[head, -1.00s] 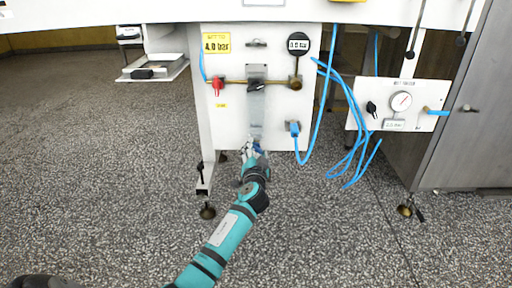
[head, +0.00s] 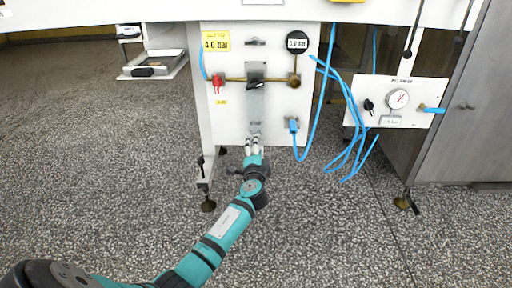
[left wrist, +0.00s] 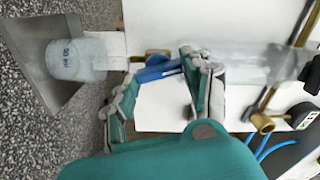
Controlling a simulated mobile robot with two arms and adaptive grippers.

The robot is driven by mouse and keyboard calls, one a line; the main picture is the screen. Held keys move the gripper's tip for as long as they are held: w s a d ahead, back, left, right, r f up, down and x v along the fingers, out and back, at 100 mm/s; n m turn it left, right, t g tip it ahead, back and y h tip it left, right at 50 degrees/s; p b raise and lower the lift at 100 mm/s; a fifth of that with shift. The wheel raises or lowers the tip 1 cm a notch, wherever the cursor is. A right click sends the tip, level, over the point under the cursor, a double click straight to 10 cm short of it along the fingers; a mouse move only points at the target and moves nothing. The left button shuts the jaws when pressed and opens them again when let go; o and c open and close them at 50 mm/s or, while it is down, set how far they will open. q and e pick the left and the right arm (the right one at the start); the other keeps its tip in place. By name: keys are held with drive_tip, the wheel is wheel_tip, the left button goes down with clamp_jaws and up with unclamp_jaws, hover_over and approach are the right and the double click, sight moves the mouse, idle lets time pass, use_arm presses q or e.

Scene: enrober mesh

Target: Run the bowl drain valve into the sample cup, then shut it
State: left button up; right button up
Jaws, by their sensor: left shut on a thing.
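The blue drain valve lever (left wrist: 158,71) shows between the fingers of my left gripper (left wrist: 160,88) in the left wrist view. The gripper is closed on the lever, beside a brass fitting (left wrist: 152,55). The translucent sample cup (left wrist: 76,60) with blue print stands by a metal bracket to the left in this view. I cannot tell how much is in it. A clear vertical piece (left wrist: 240,64) lies to the right of the fingers. In the head view my left gripper (head: 253,143) is at the lower middle of the white panel, hiding lever and cup. My right gripper is not in view.
The panel (head: 225,125) carries a red valve handle (head: 217,81), a black lever (head: 255,85) and a round dark gauge (head: 297,42). Blue hoses (head: 345,120) hang to the right. A second panel (head: 383,90) has a dial. The speckled floor is open in front.

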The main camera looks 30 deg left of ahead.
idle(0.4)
use_arm(q)
drive_tip(key=o, duration=1.2)
drive_tip(key=shift+c, duration=0.2)
drive_tip(key=v, duration=1.2)
